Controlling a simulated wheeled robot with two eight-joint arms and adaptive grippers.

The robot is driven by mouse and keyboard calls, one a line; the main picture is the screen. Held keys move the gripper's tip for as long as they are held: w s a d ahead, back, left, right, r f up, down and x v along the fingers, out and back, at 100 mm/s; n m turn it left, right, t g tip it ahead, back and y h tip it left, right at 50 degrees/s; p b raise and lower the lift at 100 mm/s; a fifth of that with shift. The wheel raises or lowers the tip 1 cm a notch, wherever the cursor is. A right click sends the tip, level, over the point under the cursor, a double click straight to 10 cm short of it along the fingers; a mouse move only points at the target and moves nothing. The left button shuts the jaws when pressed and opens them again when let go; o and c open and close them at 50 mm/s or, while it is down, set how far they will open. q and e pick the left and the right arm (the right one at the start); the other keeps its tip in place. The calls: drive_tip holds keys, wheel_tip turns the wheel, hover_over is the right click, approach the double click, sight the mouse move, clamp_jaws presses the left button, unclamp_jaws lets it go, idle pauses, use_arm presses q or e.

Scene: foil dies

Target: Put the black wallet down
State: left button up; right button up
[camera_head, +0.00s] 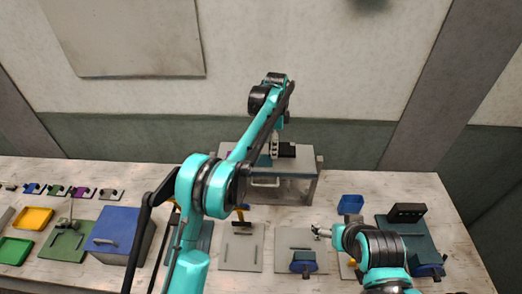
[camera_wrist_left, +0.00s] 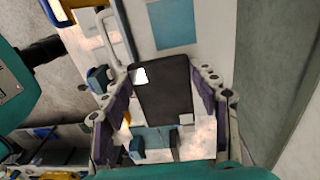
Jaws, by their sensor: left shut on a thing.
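The black wallet (camera_wrist_left: 163,92) is a flat dark slab with a small white patch near one corner. It sits between the two fingers of my left gripper (camera_wrist_left: 160,78), which is shut on it. In the head view the wallet (camera_head: 287,150) shows as a small dark shape beside my left gripper (camera_head: 275,150), over the grey metal cabinet at the back of the table. Whether it touches the cabinet top cannot be told. My right gripper (camera_head: 320,232) is low over the right-centre of the table, too small to read its fingers.
The grey cabinet (camera_head: 305,171) with a front handle stands against the back wall. A blue-lidded box (camera_head: 122,232), a yellow tray (camera_head: 33,218) and a green tray (camera_head: 14,251) stand left. A blue bin (camera_head: 350,203) and a black block (camera_head: 406,212) stand right. Grey plates lie in front.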

use_arm(q)
drive_tip(key=p, duration=0.1)
hover_over(259, 157)
wheel_tip(259, 157, down, 4)
drive_tip(key=shift+f, duration=0.15)
wheel_tip(259, 157, down, 3)
drive_tip(key=shift+s+r+p, duration=0.1)
drive_tip(key=shift+p, duration=0.55)
drive_tip(key=shift+a+f, duration=0.1)
drive_tip(key=shift+f, duration=0.5)
drive_tip(key=shift+f, duration=0.1)
drive_tip(key=o, duration=1.3)
